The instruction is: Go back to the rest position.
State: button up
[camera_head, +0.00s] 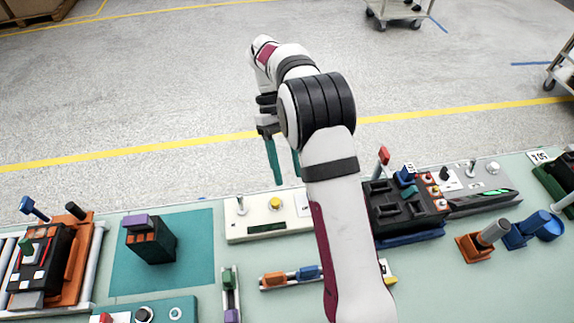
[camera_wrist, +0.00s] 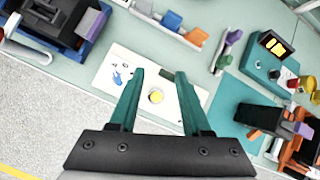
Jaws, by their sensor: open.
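My gripper (camera_head: 284,162) is open and empty, with two teal fingers pointing down. It hangs in the air near the far edge of the table (camera_head: 190,308). In the wrist view the gripper (camera_wrist: 160,75) shows a clear gap between its fingers. Beyond the gap lies a cream panel (camera_wrist: 148,72) with a round yellow button (camera_wrist: 155,96). The same panel also shows in the head view (camera_head: 240,228), below and beside the fingers. My arm crosses the middle of the head view and hides part of the table behind it.
A dark breaker block (camera_head: 151,243) with a purple top stands on a teal mat (camera_head: 196,262). A black test unit (camera_head: 400,215) with a red lever is right of my arm. An orange fixture (camera_head: 80,262) is at the left. Open floor lies beyond the table.

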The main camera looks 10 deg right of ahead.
dwell(0.4)
jog(key=s+r+m+t+y, duration=0.25)
jog(key=s+r+m, duration=0.25)
jog(key=s+r, duration=0.6)
jog(key=s+f+m+t, duration=0.2)
jog(key=s, duration=0.5)
jog(key=s+f+m+t, duration=0.2)
jog(key=s+f+m, duration=0.1)
jog(key=s, duration=0.4)
jog(key=shift+a+f, duration=0.35)
jog(key=shift+a, duration=0.05)
